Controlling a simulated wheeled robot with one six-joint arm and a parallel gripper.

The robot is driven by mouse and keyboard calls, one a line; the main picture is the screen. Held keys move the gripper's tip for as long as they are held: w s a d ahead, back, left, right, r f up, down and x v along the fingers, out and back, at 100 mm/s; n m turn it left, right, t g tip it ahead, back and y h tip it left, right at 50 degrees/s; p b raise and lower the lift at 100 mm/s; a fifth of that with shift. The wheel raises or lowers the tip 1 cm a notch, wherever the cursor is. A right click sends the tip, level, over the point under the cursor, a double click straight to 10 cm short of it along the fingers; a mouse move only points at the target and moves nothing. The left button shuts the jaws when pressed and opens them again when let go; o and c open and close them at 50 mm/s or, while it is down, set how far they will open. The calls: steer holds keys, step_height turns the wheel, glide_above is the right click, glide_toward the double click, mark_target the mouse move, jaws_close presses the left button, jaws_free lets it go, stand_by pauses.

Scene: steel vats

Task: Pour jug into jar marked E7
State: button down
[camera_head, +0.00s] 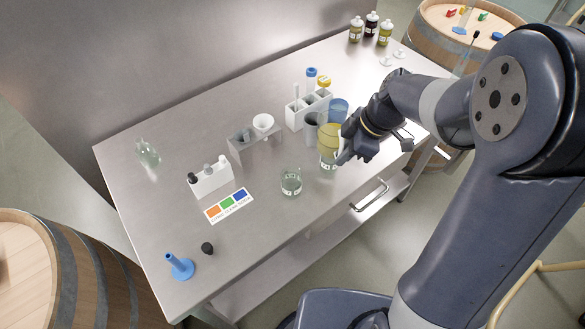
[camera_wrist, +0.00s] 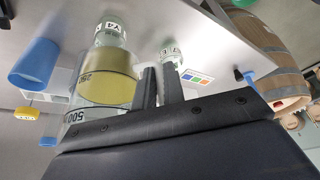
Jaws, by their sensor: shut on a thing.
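The jug (camera_head: 328,139) is a clear graduated vessel with yellow liquid, and it looks roughly level. My gripper (camera_head: 346,152) is at its right side. In the wrist view the jug (camera_wrist: 108,85) fills the left, beside my gripper's fingers (camera_wrist: 160,88), which are shut on it; the exact grip spot is hard to see. A clear jar marked Y4 (camera_wrist: 110,30) shows close beyond the jug, and just below it in the head view (camera_head: 328,168). Another clear jar (camera_head: 291,181) stands to the left on the table; its label in the wrist view (camera_wrist: 171,54) is too small to read surely.
A blue cup (camera_head: 338,108), a grey cup (camera_head: 311,126) and a white rack (camera_head: 295,116) stand behind the jug. A funnel stand (camera_head: 240,144), marker holder (camera_head: 205,182) and colour card (camera_head: 229,206) lie left.

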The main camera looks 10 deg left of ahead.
steer(key=s+a+t+h, duration=0.1)
steer(key=t, duration=0.1)
steer(key=t+h+p, duration=0.1)
steer(key=h, duration=0.1)
steer(key=s+a+f+t+h, duration=0.1)
steer(key=t+h, duration=0.1)
steer(key=shift+s+a+f+n+t, duration=0.1)
steer(key=shift+s+a+n+t, duration=0.2)
steer(key=shift+s+n, duration=0.1)
stand_by(0.8)
steer(key=shift+w, duration=0.1)
steer(key=shift+f+t+h+b, duration=0.4)
steer(key=shift+t+h+b, duration=0.1)
steer(key=shift+h+b, duration=0.1)
stand_by(0.7)
steer(key=shift+w+d+f+t+h+b, duration=0.1)
steer(key=shift+f+t+h+b, duration=0.45)
steer(key=shift+b, duration=1.65)
steer(key=shift+w+d+f+t+h+b, duration=0.2)
steer(key=shift+t+h+b, duration=0.6)
steer(key=shift+b, duration=1.35)
stand_by(0.4)
